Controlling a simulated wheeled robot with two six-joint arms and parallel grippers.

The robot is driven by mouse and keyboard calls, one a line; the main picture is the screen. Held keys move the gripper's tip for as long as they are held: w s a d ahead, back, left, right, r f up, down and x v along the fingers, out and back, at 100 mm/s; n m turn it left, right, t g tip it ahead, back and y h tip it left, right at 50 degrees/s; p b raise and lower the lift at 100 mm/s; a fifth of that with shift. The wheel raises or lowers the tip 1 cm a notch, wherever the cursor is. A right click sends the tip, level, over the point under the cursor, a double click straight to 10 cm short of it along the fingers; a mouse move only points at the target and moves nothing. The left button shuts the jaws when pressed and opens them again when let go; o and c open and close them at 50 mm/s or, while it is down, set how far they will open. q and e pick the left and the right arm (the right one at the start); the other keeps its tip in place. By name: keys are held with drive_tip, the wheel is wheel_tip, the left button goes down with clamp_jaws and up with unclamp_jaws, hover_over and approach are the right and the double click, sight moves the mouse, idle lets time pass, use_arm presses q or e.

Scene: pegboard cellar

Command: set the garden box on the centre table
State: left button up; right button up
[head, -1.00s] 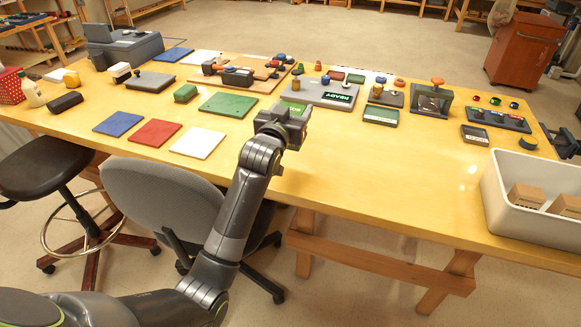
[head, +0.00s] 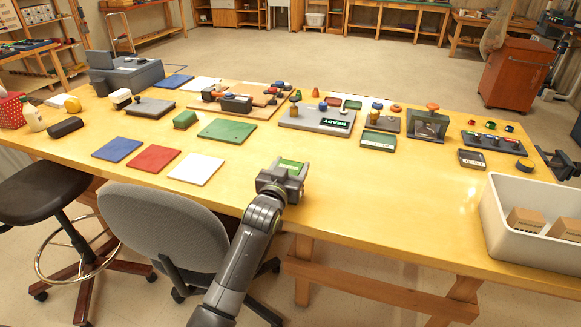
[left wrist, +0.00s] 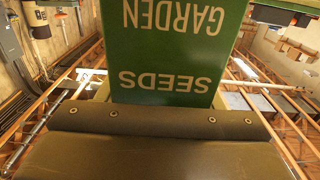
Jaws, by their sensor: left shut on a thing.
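The garden box is green with white lettering "GARDEN SEEDS", upside down in the left wrist view (left wrist: 172,50). My left gripper (head: 287,172) is shut on it. In the head view only a small green part of the garden box (head: 291,165) shows between the jaws; the rest is hidden by the gripper. The gripper is at the near edge of the long yellow wooden table (head: 360,200), in front of the green mat. I cannot tell how high the box is above the tabletop. My right gripper is not in view.
Blue (head: 117,149), red (head: 152,158), white (head: 196,168) and green (head: 227,130) mats lie left of the gripper. A white bin (head: 500,237) with cardboard boxes stands at the right end. A grey chair (head: 165,228) is at the near edge. The middle-right tabletop is clear.

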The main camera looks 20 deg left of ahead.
use_arm(q)
drive_tip(key=o, duration=1)
drive_tip(key=shift+f, duration=0.1)
drive_tip(key=shift+o, duration=0.3)
drive_tip(key=s, duration=1.2)
drive_tip(key=shift+a+r, duration=0.2)
